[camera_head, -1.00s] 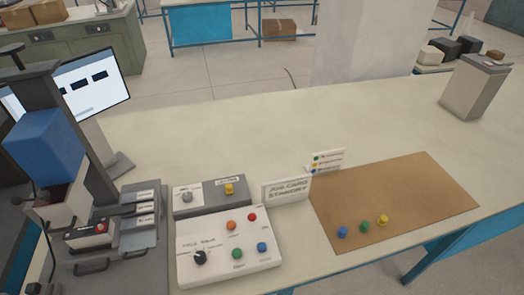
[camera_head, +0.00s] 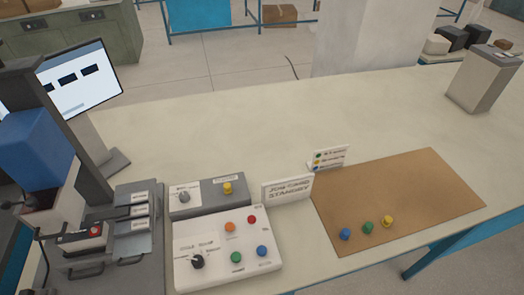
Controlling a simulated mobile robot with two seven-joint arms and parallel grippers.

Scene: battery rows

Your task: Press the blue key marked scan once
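A white control panel (camera_head: 210,274) lies near the front of the bench. It carries a blue key (camera_head: 262,251) at its lower right, a green key (camera_head: 236,257) to the left of it, a red key (camera_head: 251,219) and an orange key (camera_head: 230,227) above, and a black knob (camera_head: 197,261) at the left. The small print by the keys is too blurred to read, so I cannot confirm which is marked scan. Nothing covers or touches the blue key. Neither of my grippers is in view.
A grey box (camera_head: 207,203) with a yellow button and a white sign (camera_head: 287,190) stand behind the panel. A brown mat (camera_head: 400,195) to the right holds blue, green and yellow pegs. A grey machine with a blue block (camera_head: 38,143) stands left. The bench's back middle is clear.

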